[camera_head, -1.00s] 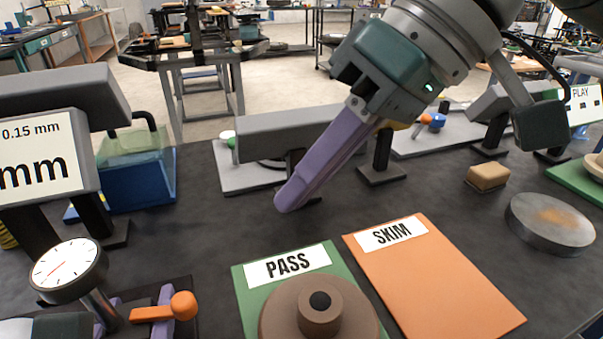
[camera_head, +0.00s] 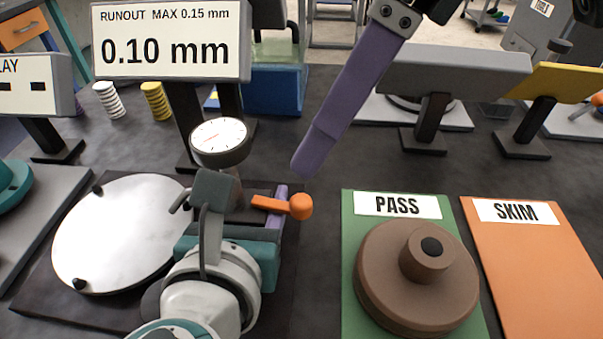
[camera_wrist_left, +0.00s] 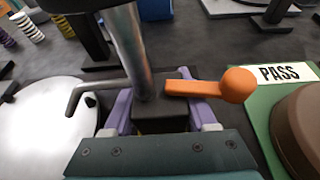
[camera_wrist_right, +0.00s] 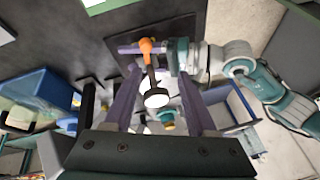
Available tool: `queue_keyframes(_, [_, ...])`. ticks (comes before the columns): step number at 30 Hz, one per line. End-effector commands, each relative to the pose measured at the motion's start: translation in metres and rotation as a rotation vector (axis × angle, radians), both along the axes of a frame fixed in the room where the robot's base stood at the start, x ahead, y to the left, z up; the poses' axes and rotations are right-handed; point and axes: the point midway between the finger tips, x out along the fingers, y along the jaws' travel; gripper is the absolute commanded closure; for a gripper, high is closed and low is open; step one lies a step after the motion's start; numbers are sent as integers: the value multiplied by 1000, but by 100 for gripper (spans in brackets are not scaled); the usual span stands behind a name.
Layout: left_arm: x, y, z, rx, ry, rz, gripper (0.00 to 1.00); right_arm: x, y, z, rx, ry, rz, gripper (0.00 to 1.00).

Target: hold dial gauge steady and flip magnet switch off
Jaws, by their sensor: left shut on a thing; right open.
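The dial gauge (camera_head: 219,137) stands on a metal post above a dark magnet base (camera_wrist_left: 160,118). The orange switch lever (camera_head: 285,206) with its round knob points right from the base; it also shows in the left wrist view (camera_wrist_left: 215,87). My left gripper (camera_wrist_left: 158,108) is shut on the magnet base, one purple finger on each side. My right gripper (camera_head: 303,165) is open, above and behind the lever, apart from it. In the right wrist view, the gauge face (camera_wrist_right: 156,97) and orange knob (camera_wrist_right: 146,46) appear between its fingers.
A silver disc (camera_head: 120,235) lies left of the gauge. A display (camera_head: 170,42) reading 0.10 mm stands behind it. A green PASS mat (camera_head: 360,322) bearing a brown part (camera_head: 400,290) lies right, beside an orange SKIM mat (camera_head: 530,260). A blue bin (camera_head: 275,92) stands behind.

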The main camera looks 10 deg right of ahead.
Motion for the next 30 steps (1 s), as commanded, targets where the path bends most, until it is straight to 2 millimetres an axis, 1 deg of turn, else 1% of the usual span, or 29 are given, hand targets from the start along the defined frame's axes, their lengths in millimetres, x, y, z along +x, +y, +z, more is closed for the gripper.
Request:
queue_keyframes(1, [0, 0, 0, 0, -1, 0, 100, 3, 10, 7, -46, -24, 104, 43])
queue_keyframes(3, [0, 0, 0, 0, -1, 0, 100, 5, 18, 12, -120, -49, 244, 43])
queue_keyframes(7, [0, 0, 0, 0, -1, 0, 100, 9, 23, 22, -260, -87, 454, 43])
queue_keyframes(9, [0, 0, 0, 0, -1, 0, 100, 11, 22, 27, -323, -99, 534, 43])
queue_keyframes(12, [0, 0, 0, 0, -1, 0, 100, 14, 21, 32, -389, -110, 610, 43])
queue_keyframes(16, [0, 0, 0, 0, -1, 0, 100, 15, 19, 32, -429, -113, 653, 43])
queue_keyframes(20, [0, 0, 0, 0, -1, 0, 100, 15, 18, 17, -435, -111, 658, 43])
queue_keyframes(30, [0, 0, 1, -1, -1, -1, 100, 14, 18, -53, -432, -109, 654, 43])
